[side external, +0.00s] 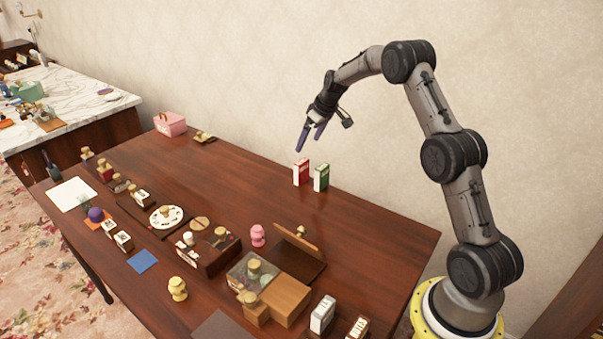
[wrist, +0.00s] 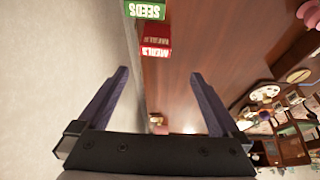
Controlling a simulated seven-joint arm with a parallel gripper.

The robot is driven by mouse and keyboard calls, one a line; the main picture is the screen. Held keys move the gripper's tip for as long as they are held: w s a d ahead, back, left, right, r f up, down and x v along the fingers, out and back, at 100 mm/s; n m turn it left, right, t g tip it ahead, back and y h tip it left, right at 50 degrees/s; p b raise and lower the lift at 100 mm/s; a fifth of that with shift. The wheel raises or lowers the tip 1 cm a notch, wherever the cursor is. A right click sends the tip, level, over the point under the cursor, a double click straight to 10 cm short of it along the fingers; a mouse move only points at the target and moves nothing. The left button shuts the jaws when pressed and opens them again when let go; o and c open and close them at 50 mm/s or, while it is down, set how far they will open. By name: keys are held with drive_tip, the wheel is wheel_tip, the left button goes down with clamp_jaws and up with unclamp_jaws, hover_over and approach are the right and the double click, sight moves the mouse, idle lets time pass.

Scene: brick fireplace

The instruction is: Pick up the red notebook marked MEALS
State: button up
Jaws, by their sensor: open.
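The red notebook marked MEALS (side external: 301,172) stands upright on the wooden table near the wall in the side external view. In the wrist view its red spine with white MEALS lettering (wrist: 156,52) shows upside down, ahead of the fingers and between their lines. A green notebook (side external: 321,177) stands just right of it; in the wrist view it reads SEEDS (wrist: 145,10). My gripper (side external: 309,142) is open and empty, above the table and apart from the red notebook. In the wrist view both fingers of my gripper (wrist: 158,82) are spread wide.
The wall (side external: 240,60) runs close behind the notebooks. A pink box (side external: 171,124) stands at the far left. A dark wooden box (side external: 208,252), a pink knob-shaped piece (side external: 258,236) and a tilted wooden board (side external: 297,237) stand nearer the front. The table around the notebooks is clear.

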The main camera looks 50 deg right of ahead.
sight(302, 169)
drive_tip(key=x, duration=0.8)
drive_tip(key=shift+s+d+f, duration=0.25)
drive_tip(key=shift+d+f, duration=0.1)
drive_tip(key=shift+f, duration=0.15)
drive_tip(key=x, duration=0.4)
drive_tip(key=shift+s+f, duration=0.2)
drive_tip(key=shift+s, duration=0.15)
drive_tip(key=shift+w+f, duration=0.3)
drive_tip(key=shift+f, duration=0.25)
drive_tip(key=shift+c, duration=0.2)
drive_tip(key=c, duration=1.3)
drive_tip(key=shift+r, duration=0.1)
